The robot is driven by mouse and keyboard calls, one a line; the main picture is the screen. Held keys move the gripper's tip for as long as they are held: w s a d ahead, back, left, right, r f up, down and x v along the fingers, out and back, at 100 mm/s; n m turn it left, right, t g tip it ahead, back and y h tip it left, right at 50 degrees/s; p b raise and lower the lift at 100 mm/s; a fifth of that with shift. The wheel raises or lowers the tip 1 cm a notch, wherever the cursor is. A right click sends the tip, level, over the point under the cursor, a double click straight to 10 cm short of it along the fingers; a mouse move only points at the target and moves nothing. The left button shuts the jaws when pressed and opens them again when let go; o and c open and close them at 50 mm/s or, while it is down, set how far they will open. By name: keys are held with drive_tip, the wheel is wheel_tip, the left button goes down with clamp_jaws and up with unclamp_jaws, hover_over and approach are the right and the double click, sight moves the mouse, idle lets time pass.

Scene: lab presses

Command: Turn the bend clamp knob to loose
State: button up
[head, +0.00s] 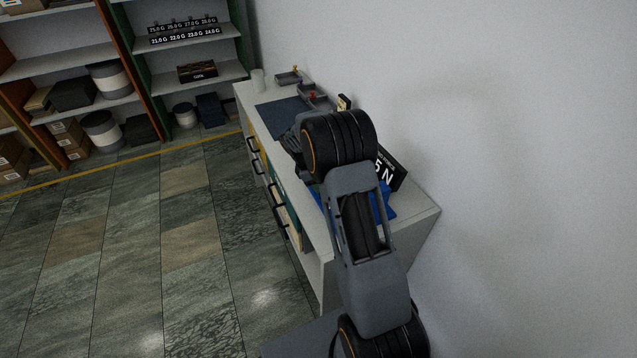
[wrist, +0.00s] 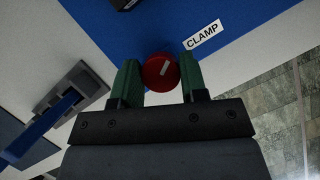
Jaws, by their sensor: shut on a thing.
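The red clamp knob (wrist: 160,73) shows in the wrist view, on a blue base (wrist: 140,28), with a pale pointer line on its face slanting up to the right. A white label reading CLAMP (wrist: 202,35) lies to its right. My gripper (wrist: 160,80) has its two green fingers on either side of the knob, shut on it. In the head view my arm covers most of the bench device; part of its blue base (head: 388,205) shows beside the arm. The knob and my fingertips are hidden there.
A dark sign with "5 N" (head: 392,170) stands by the wall on the white cabinet top (head: 420,208). A dark mat (head: 282,116) and small trays (head: 290,78) lie farther back. A grey fixture with a blue bar (wrist: 55,120) is left of my gripper. The floor left of the cabinet is clear.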

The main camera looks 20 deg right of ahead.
drive_tip(key=n+t, duration=0.1)
drive_tip(key=n, duration=0.2)
drive_tip(key=n+t+p, duration=0.1)
drive_tip(key=n, duration=0.2)
drive_tip(key=shift+r+n+t, duration=0.2)
drive_tip(key=shift+n+t, duration=0.1)
drive_tip(key=n+t+p, duration=0.1)
drive_tip(key=n+p, duration=0.1)
drive_tip(key=n, duration=0.1)
drive_tip(key=shift+f+n+t+p, duration=0.1)
drive_tip(key=shift+n+t+p, duration=0.45)
drive_tip(key=shift+n, duration=0.55)
drive_tip(key=shift+f, duration=0.1)
drive_tip(key=o, duration=0.9)
drive_tip(key=shift+s+a+r, duration=0.1)
drive_tip(key=shift+a+r, duration=0.1)
drive_tip(key=shift+r, duration=0.3)
drive_tip(key=v, duration=1.2)
drive_tip(key=shift+s+r, duration=0.1)
drive_tip(key=shift+r, duration=0.3)
